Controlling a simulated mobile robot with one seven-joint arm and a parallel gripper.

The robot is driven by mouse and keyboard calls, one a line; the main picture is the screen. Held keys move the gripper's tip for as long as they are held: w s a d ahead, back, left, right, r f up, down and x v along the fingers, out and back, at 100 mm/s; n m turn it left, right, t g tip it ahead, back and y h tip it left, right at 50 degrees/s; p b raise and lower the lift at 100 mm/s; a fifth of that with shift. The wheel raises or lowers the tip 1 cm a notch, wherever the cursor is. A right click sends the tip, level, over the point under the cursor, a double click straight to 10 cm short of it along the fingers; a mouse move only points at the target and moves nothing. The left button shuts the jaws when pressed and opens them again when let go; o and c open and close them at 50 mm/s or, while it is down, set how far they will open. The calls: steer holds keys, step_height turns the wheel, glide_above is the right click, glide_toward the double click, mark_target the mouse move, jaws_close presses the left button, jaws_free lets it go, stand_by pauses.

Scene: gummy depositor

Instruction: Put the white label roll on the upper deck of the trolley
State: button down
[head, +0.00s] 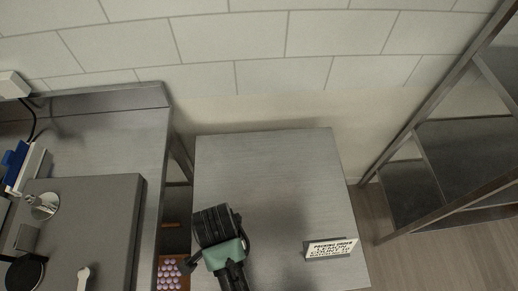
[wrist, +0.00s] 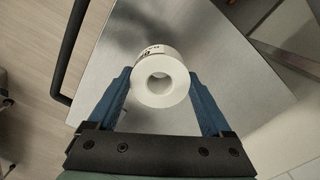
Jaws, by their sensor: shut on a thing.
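The white label roll (wrist: 160,82) sits between the two blue fingers of my gripper (wrist: 162,90) in the wrist view, its round hole facing the camera. Dark print shows on its upper side. My gripper is shut on it. In the head view my wrist and gripper (head: 222,240) are over the front left part of the trolley's bare metal upper deck (head: 270,170), and the roll is hidden there. The deck (wrist: 215,45) also lies behind the roll in the wrist view. I cannot tell whether the roll touches it.
A packing order card (head: 331,248) stands at the deck's front right. A steel bench (head: 95,130) with a grey machine (head: 95,215) is at the left. A tray of pink pieces (head: 172,272) lies between them, lower down. A metal rack (head: 440,140) stands right. The deck's back is clear.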

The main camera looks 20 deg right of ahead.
steer(key=shift+f, duration=5)
